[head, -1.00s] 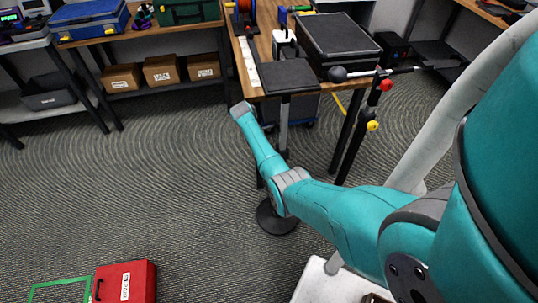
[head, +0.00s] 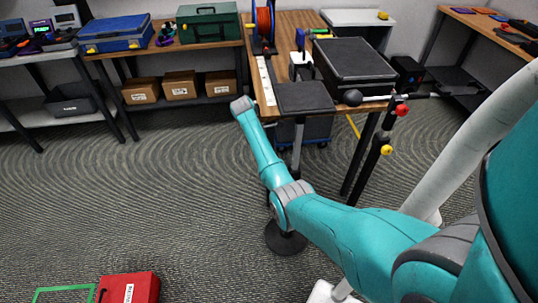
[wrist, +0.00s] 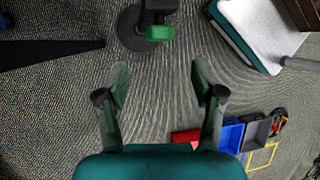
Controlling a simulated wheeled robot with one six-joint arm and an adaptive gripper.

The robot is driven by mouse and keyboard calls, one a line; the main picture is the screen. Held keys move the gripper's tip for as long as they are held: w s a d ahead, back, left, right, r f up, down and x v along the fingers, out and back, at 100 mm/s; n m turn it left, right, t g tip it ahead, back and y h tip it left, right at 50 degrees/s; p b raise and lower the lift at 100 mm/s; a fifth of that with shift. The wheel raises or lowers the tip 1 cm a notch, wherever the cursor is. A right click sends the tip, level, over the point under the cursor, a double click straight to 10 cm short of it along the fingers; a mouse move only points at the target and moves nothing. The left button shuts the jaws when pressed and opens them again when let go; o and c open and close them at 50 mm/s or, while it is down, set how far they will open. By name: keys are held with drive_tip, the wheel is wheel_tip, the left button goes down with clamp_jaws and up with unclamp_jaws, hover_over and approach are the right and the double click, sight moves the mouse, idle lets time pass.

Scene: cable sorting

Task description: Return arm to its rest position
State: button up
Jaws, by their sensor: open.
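My arm is teal with grey joints. In the head view it reaches from the right edge to a bent joint left of the stool, and my gripper does not show there. In the wrist view my gripper (wrist: 161,80) is open, its two dark green fingers wide apart with nothing between them. It hangs over the patterned grey carpet. The round black base of the stool (wrist: 135,30) lies beyond the fingertips, with a green knob above it.
A wooden workbench (head: 284,24) holds a black case (head: 355,65) and a cable reel (head: 263,25). A dark-topped stool (head: 305,97) stands close to my arm. A red box (head: 129,288) is on the floor at lower left. Open carpet lies left of my arm.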

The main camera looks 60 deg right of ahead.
idle(0.3)
drive_tip(key=s+a+f+m+t+h, duration=0.1)
drive_tip(key=s+a+f+t, duration=0.25)
drive_tip(key=a+f, duration=0.65)
drive_tip(key=s+a+f+m+t+h, duration=0.1)
drive_tip(key=s+a+f+t, duration=0.25)
drive_tip(key=a+f, duration=0.65)
drive_tip(key=s+a+t, duration=0.3)
drive_tip(key=s+a, duration=0.3)
drive_tip(key=a, duration=0.3)
drive_tip(key=s+a+r+m+t+y, duration=0.1)
drive_tip(key=s+a+r+m+t, duration=0.3)
drive_tip(key=s+a+r, duration=0.8)
drive_tip(key=s+a+r+m+t+y, duration=0.1)
drive_tip(key=s+r+t, duration=0.2)
drive_tip(key=r, duration=0.8)
drive_tip(key=s+a+r+m+t+y, duration=0.1)
drive_tip(key=s+r+t, duration=0.1)
drive_tip(key=s+r, duration=0.5)
wheel_tip(320, 180, up, 5)
drive_tip(key=shift+s+a+f+m+t, duration=0.2)
drive_tip(key=shift+a+m+t, duration=0.1)
drive_tip(key=shift+t, duration=0.1)
